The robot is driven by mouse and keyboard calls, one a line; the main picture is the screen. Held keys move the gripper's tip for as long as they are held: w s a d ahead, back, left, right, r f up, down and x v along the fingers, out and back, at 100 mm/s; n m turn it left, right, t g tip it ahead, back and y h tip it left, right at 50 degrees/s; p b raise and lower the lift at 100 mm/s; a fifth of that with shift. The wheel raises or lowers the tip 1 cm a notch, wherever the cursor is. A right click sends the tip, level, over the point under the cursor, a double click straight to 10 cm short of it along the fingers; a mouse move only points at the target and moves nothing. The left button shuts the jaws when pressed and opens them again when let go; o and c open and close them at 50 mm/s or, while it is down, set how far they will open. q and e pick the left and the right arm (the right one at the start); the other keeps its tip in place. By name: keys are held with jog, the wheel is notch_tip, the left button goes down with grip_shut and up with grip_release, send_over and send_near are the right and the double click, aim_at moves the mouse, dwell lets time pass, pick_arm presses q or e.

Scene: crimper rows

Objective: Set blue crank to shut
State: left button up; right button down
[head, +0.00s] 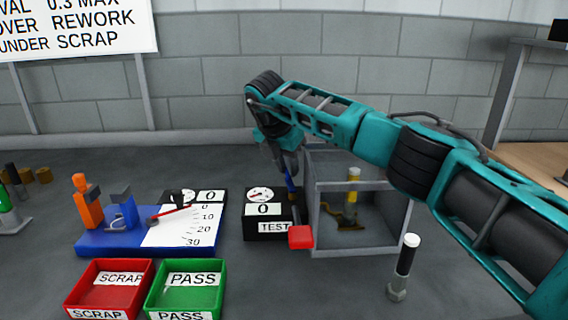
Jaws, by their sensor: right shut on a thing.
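The blue crank (290,184) shows as a thin, steep blue piece beside the black test box, at the left front edge of the grey box frame. My right gripper (289,168) comes down on it from above and is shut on its upper part. The fingers and my wrist hide the crank's top, and its pivot is hard to make out. The black test box (254,222) has a round dial, a 0 and a TEST label. My left gripper is not in view.
The grey box frame (362,250) holds a yellow-handled tool (353,190). A red block (300,237) sits before it. A blue-based fixture (100,244), red SCRAP bin (78,284) and green PASS bin (157,284) are at left.

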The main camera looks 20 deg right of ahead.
jog(key=shift+d+r+m, duration=0.1)
jog(key=shift+d+m, duration=0.2)
jog(key=shift+m, duration=0.6)
jog(key=shift+g, duration=0.3)
jog(key=c, duration=1.1)
grip_release()
jog(key=shift+f, duration=0.2)
